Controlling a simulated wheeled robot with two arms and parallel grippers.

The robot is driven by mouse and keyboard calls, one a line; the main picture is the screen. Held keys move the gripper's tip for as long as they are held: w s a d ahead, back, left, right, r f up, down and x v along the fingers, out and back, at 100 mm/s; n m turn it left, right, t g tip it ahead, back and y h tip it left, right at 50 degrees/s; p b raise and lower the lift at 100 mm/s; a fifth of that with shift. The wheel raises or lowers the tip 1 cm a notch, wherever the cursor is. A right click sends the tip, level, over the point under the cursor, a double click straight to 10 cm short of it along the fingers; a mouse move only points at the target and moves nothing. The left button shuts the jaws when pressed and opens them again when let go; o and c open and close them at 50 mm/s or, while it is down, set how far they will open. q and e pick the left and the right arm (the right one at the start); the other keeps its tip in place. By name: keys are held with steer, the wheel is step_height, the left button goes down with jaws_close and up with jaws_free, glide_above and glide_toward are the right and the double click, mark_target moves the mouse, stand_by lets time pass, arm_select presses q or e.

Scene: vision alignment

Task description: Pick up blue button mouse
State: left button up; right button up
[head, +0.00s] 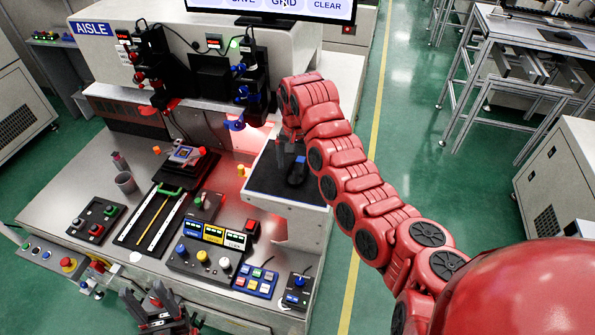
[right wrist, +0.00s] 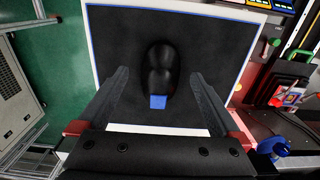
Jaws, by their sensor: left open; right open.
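The mouse is dark with a blue button (right wrist: 157,101); its black body (right wrist: 159,60) lies on a black mat (right wrist: 115,40) with a blue edge. In the head view the mouse (head: 297,172) lies on the mat (head: 262,178) on a white side shelf. My right gripper (right wrist: 155,90) is open above the mat, its two fingers apart on either side of the mouse's blue end and not touching it. In the head view the right gripper (head: 288,150) is partly hidden by its own arm. My left gripper (head: 158,312) is open and empty at the bottom left, near the table's front edge.
A monitor (head: 270,8) stands at the back. Green floor lies right of the shelf.

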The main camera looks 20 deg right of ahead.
mark_target(296, 171)
step_height(296, 171, down, 4)
steer(key=shift+w+r+p, duration=0.1)
steer(key=shift+r+p, duration=0.1)
steer(key=shift+p, duration=0.75)
steer(key=shift+f, duration=0.1)
steer(key=c, duration=1.5)
steer(key=shift+r+b, duration=0.45)
steer(key=shift+b, duration=0.05)
step_height(296, 171, up, 8)
steer(key=shift+r+b, duration=0.25)
steer(key=shift+b, duration=0.85)
steer(key=shift+f+b, duration=0.35)
steer(key=shift+b, duration=0.1)
steer(key=f+b, duration=0.1)
steer(key=d+f+b, duration=0.1)
steer(key=f, duration=0.1)
steer(key=w+f, duration=0.1)
steer(key=f, duration=0.1)
steer(key=shift+d+f+b, duration=0.15)
steer(key=shift+b, duration=0.25)
steer(key=shift+w+d+f, duration=0.15)
steer(key=shift+w+f, duration=0.05)
steer(key=shift+f, duration=0.25)
